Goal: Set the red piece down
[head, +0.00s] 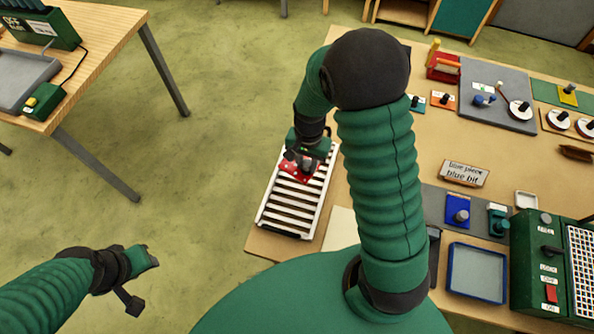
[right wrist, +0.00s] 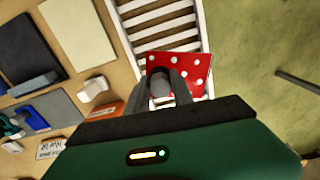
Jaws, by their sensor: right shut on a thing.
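The red piece, with white dots, shows in the head view (head: 299,176) and in the right wrist view (right wrist: 194,68). My right gripper (head: 307,163) is shut on the grey knob (right wrist: 160,84) of the red piece. The piece is over the far part of a white slatted rack (head: 283,233), and in the right wrist view it reaches across one side rail (right wrist: 203,30). I cannot tell whether it touches the slats or hangs just above them. My left gripper (head: 145,260) is over the green floor at the lower left, away from the rack; its jaw state is unclear.
The rack stands on the left edge of a wooden table (head: 405,190). To the right are a sign reading "blue piece blue bit" (head: 464,173), a blue piece (head: 457,208), a blue-rimmed tray (head: 476,272) and a green control box (head: 540,265). Bare slats lie nearer than the piece.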

